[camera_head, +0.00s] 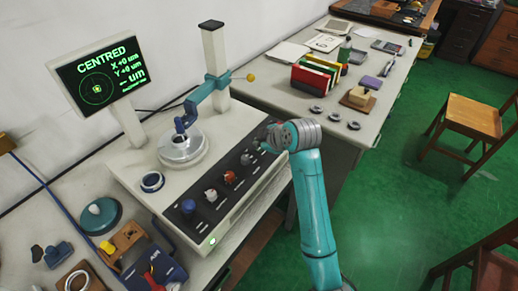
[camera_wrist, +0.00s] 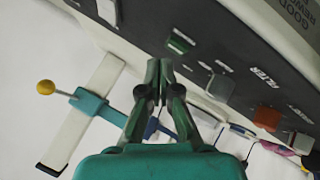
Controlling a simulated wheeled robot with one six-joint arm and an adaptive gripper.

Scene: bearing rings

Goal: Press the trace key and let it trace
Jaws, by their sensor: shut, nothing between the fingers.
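The measuring machine (camera_head: 133,170) has a dark front panel (camera_head: 223,205) with a row of knobs and keys. In the wrist view a green key (camera_wrist: 180,42) lies just beyond the tips of my gripper (camera_wrist: 160,66); its small label is unreadable, so I cannot tell whether it is the trace key. My gripper is shut and empty, at the panel's far right end in the head view (camera_head: 264,143). I cannot tell whether it touches the panel. The screen (camera_head: 98,73) reads CENTRED, X +0 um, Y +0 um, with dashes before a larger um.
A teal probe arm (camera_head: 208,92) on a white column (camera_head: 215,60) reaches over the round turntable (camera_head: 183,147). An orange-red key (camera_wrist: 267,118) sits near the FILTER label. Another table with binders (camera_head: 315,75) stands behind.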

